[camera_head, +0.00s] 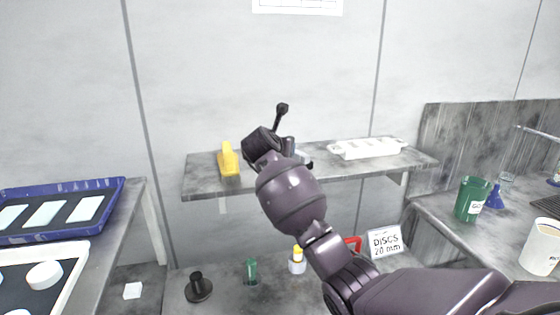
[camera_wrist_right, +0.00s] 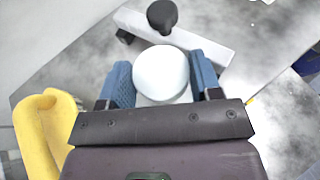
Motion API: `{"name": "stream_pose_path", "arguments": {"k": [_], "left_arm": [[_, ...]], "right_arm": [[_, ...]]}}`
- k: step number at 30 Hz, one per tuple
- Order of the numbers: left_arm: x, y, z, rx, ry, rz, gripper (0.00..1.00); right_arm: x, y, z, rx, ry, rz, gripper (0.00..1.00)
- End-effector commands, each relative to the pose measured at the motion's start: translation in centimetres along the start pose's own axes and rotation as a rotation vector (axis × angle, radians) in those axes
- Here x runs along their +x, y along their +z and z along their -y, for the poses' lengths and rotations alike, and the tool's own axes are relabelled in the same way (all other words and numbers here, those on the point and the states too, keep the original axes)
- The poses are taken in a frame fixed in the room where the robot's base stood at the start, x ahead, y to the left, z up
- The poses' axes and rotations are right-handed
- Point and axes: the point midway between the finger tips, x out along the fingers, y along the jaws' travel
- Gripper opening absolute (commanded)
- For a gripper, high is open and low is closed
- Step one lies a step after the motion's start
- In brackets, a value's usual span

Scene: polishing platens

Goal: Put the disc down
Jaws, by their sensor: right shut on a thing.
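In the right wrist view a pale white disc (camera_wrist_right: 161,72) sits between the blue-padded fingers of my right gripper (camera_wrist_right: 162,82), which is shut on it. In the head view my right arm reaches over the back shelf (camera_head: 205,187), and the gripper (camera_head: 300,157) is mostly hidden behind my own wrist. The disc cannot be made out there. Just beyond the disc are a black knob (camera_wrist_right: 162,14) and a light grey bar (camera_wrist_right: 205,42). The knob also shows above my wrist in the head view (camera_head: 282,108). Whether the disc touches anything below is unclear. My left gripper is not in view.
A yellow object (camera_head: 228,160) stands on the shelf left of my gripper, and a white tray (camera_head: 368,148) lies to its right. Below are a black knobbed piece (camera_head: 198,288), a green vial (camera_head: 251,270) and a "DISCS 20 mm" sign (camera_head: 384,242). A blue tray (camera_head: 118,190) is at left.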

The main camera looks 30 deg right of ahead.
Motion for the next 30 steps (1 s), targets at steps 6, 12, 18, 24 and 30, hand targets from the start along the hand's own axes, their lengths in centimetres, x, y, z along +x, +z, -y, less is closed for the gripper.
{"name": "stream_pose_path", "arguments": {"k": [6,12,18,24,30], "left_arm": [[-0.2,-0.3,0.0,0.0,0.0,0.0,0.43],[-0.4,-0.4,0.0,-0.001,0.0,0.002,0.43],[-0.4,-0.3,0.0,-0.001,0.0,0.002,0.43],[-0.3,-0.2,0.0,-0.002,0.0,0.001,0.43],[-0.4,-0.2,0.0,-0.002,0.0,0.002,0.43]], "right_arm": [[1.0,-2.2,0.1,-0.004,-0.002,0.0,0.31],[1.6,-3.9,0.0,-0.001,0.0,0.001,0.31],[1.6,-4.0,0.0,0.0,0.001,0.001,0.31],[1.8,-4.3,0.0,0.001,0.001,0.0,0.31],[1.8,-4.3,0.0,0.0,0.001,0.0,0.69]]}}
